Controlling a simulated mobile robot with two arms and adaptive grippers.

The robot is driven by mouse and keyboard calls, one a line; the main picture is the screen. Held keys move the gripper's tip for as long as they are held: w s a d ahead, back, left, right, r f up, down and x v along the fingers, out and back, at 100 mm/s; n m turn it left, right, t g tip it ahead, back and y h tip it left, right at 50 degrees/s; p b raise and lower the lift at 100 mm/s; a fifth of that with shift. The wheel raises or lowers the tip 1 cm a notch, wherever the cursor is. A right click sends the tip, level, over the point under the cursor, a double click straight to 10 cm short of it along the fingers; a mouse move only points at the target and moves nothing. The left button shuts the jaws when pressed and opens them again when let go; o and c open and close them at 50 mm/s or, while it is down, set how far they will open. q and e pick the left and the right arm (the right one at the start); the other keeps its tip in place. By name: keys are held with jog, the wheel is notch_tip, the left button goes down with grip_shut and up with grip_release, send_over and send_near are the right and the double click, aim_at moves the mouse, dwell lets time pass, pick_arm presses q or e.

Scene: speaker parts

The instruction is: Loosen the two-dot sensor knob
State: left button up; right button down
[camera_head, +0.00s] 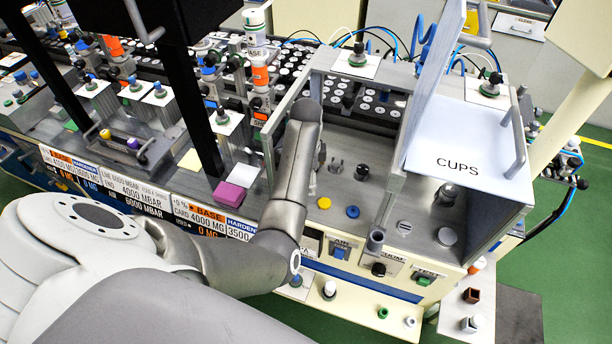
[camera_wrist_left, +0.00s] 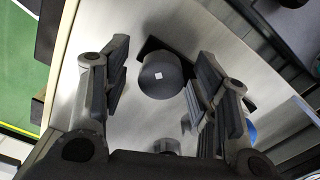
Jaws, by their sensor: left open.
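In the left wrist view, a dark round knob (camera_wrist_left: 160,75) with a small white square on top stands on a grey metal plate. I cannot make out two dots on it. My left gripper (camera_wrist_left: 161,88) is open, with one finger on each side of this knob and visible gaps to it. A smaller grey round part (camera_wrist_left: 167,146) shows below it. In the head view, my wrist hides most of the left gripper. A grey knob (camera_head: 335,166) and a black knob (camera_head: 361,172) stand to its right; which is the sensor knob is unclear. The right gripper is not in view.
A yellow disc (camera_head: 324,203) and a blue disc (camera_head: 352,211) lie near the plate's front. A magenta block (camera_head: 229,195) lies left of my arm.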

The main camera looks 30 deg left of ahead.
pick_arm(q)
notch_tip(320, 180, up, 7)
jog(key=shift+r, duration=0.1)
dwell(0.5)
jog(key=shift+w, duration=0.1)
